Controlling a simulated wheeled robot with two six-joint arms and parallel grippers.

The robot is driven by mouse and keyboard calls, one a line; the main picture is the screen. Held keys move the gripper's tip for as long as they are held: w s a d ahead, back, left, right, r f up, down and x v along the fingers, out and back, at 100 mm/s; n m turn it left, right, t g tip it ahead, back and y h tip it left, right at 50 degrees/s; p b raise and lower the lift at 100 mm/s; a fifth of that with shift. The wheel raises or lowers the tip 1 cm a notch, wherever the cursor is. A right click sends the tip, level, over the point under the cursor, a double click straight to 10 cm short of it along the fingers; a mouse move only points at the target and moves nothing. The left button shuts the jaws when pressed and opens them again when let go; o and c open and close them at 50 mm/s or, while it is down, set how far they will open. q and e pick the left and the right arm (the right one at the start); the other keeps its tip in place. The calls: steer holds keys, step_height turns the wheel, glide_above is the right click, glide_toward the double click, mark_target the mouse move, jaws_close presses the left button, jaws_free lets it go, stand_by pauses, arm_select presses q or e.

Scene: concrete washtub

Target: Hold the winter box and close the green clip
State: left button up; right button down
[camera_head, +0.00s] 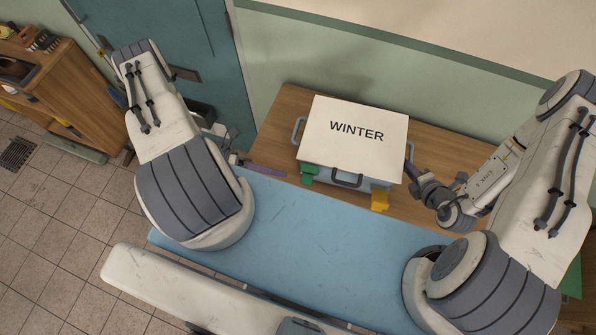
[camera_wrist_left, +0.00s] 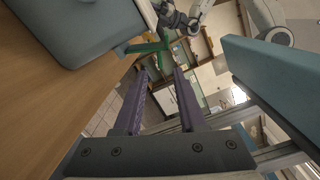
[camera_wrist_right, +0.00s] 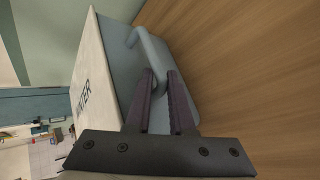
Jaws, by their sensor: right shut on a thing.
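The winter box (camera_head: 350,138) stands on the wooden table, its white lid lettered WINTER, over a blue-grey body. The green clip (camera_head: 309,171) hangs at the left of its front side and sticks outward; it also shows in the left wrist view (camera_wrist_left: 146,47). My left gripper (camera_head: 282,173) is open and empty, just left of the green clip, its purple fingers pointing towards it without touching. My right gripper (camera_head: 409,168) is shut on the box's right handle; the handle (camera_wrist_right: 150,50) runs between its fingers in the right wrist view.
A yellow clip (camera_head: 379,199) hangs at the right of the box's front, with a dark front handle (camera_head: 347,179) between the clips. The wooden table (camera_head: 440,148) has free room behind and right of the box. A blue padded surface (camera_head: 310,225) lies in front.

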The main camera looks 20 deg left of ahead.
mark_target(308, 175)
arm_select(q)
steer(key=d, duration=1.2)
steer(key=shift+w, duration=0.45)
steer(key=shift+a, duration=0.1)
jaws_close()
